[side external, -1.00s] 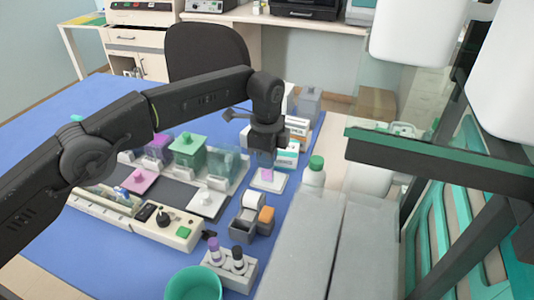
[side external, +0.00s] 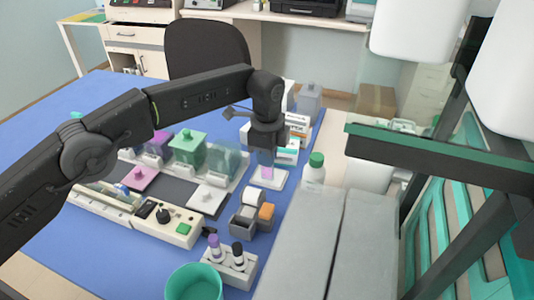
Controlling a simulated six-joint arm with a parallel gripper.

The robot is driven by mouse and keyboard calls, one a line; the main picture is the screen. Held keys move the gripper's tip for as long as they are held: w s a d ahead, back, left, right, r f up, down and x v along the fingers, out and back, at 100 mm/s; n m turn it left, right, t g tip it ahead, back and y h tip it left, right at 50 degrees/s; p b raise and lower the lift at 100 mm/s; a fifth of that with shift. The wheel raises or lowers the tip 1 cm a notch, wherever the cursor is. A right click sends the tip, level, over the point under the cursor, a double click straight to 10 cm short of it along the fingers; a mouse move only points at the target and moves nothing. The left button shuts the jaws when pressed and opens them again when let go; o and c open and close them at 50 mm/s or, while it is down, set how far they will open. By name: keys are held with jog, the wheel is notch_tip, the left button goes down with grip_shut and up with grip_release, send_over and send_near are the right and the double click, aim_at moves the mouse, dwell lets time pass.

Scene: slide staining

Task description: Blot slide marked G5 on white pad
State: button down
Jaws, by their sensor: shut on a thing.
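My gripper (side external: 267,158) points down above the white pad (side external: 266,182) and is shut on a slide (side external: 266,173) with a pink-purple part. The slide is upright, its lower end at or very near the pad's surface; I cannot tell if it touches. The marking on the slide is too small to read.
A bottle with a green cap (side external: 314,169) stands right of the pad. A teal cup (side external: 194,284) and a rack with two markers (side external: 229,265) are in front. White boxes stand behind the gripper.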

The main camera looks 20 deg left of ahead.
jog(key=shift+f, duration=0.6)
dwell(2.5)
jog(key=shift+r, duration=3.25)
